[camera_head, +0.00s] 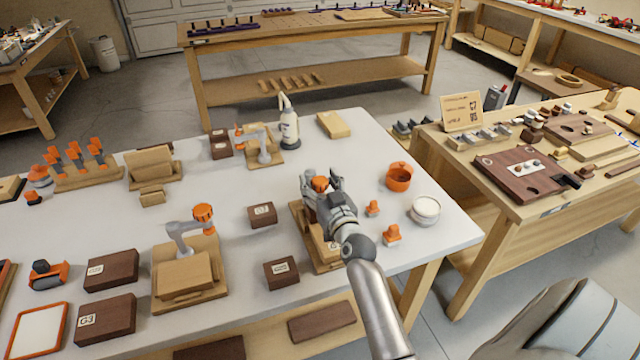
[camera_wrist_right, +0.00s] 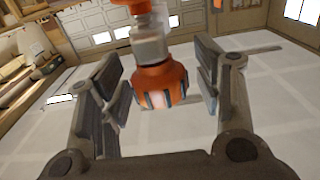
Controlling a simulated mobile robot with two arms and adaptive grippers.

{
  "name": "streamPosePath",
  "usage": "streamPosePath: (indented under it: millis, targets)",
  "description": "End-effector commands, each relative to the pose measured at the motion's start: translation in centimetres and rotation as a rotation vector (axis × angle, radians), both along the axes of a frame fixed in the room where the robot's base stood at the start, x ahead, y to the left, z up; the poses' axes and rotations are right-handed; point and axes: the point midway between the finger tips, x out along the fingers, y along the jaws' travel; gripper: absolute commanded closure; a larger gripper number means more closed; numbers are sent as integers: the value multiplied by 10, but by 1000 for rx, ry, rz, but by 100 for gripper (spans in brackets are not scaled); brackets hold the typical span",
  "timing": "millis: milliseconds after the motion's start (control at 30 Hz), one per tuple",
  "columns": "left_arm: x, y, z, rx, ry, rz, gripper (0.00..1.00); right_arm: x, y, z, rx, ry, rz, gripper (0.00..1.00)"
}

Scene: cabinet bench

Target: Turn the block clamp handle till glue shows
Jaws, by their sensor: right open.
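My right gripper (camera_head: 322,192) is over the block clamp at the front right of the white table. The clamp's wooden base (camera_head: 308,238) shows partly beneath my arm. Its orange handle (camera_head: 320,184) shows at the gripper. In the right wrist view the orange handle (camera_wrist_right: 160,84) hangs between the two open fingers, with a gap on each side, below a grey clamp shaft (camera_wrist_right: 150,45). My gripper hides most of the clamp and its block, and I cannot see any glue there. My left gripper is not in view.
Another clamp with an orange knob (camera_head: 203,213) stands to the left, and one (camera_head: 263,147) farther back beside a white bottle (camera_head: 288,127). Dark blocks (camera_head: 281,272) lie between. An orange cup (camera_head: 399,177) and a white-filled pot (camera_head: 425,210) stand to the right.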

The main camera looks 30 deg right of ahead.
Motion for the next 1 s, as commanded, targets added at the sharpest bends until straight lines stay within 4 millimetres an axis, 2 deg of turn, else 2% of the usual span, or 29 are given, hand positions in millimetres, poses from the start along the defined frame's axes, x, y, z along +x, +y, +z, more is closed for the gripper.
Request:
streamPosePath:
  millis: [167, 267, 500, 700, 833, 1000]
  targets:
    - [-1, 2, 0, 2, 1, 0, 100, -7, 2, -1, -1, 1, 0, 41]
    - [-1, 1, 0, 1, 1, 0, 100, -20, 5, -2, -1, 2, 0, 41]
    - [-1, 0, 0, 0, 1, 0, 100, -67, 16, -2, 0, 3, 1, 41]
    - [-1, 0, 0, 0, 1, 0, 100, -99, 24, -2, 0, 3, 0, 41]
    - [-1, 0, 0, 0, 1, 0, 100, -111, 26, -1, -1, 1, 0, 41]
    - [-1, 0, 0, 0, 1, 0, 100, -117, 28, 0, 0, 0, 0, 41]
